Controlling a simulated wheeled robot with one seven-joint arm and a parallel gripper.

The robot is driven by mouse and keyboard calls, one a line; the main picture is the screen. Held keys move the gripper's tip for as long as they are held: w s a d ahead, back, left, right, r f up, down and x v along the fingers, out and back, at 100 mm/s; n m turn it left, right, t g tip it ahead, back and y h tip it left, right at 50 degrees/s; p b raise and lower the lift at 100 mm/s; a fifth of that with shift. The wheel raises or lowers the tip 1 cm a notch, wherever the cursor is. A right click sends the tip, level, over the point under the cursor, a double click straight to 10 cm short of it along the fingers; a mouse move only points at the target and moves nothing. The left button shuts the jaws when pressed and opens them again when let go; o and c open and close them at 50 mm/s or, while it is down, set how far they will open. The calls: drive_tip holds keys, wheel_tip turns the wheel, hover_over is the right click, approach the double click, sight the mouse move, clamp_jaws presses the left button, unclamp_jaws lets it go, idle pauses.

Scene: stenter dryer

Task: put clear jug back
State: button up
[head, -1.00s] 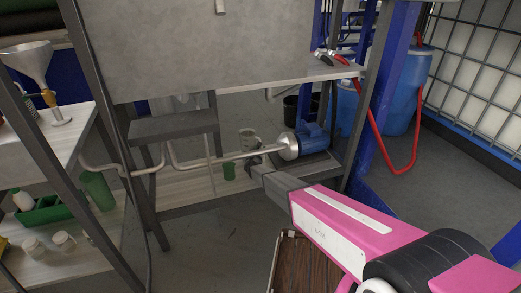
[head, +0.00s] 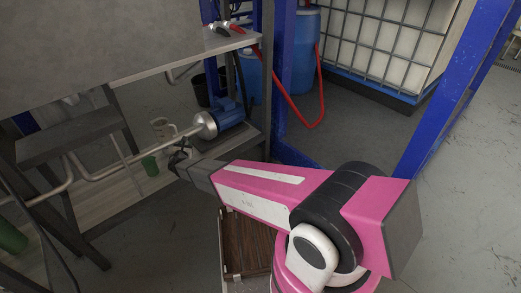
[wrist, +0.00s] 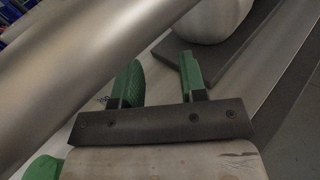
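I cannot make out the jug in the wrist view.
The metal pipe (wrist: 85,65) passes very close to my gripper. It leads to a blue pump (head: 228,114). A grey step (head: 70,135) is left. Open floor (head: 460,220) lies to the right.

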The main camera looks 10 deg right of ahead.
drive_tip(key=s+d+r+m+g+h, duration=0.25)
drive_tip(key=d+m, duration=0.35)
drive_tip(key=d, duration=0.4)
drive_tip(key=s+d+r+m+g+h, duration=0.15)
drive_tip(key=s+d+m+g, duration=0.35)
drive_tip(key=d, duration=0.5)
drive_tip(key=s+d+r+m+g+h, duration=0.2)
drive_tip(key=d+r+m+g, duration=0.1)
drive_tip(key=d+m, duration=0.55)
drive_tip(key=s+d+r+m+g+y, duration=0.3)
drive_tip(key=s+d+m+y, duration=0.1)
drive_tip(key=s, duration=0.5)
drive_tip(key=s+d+r+m+g+y, duration=0.3)
drive_tip(key=s+d+m, duration=0.4)
drive_tip(key=s, duration=0.3)
drive_tip(key=shift+d+r+m+g+y, duration=0.15)
drive_tip(key=shift+r+m+g+y, duration=0.25)
drive_tip(key=shift+m+y, duration=0.55)
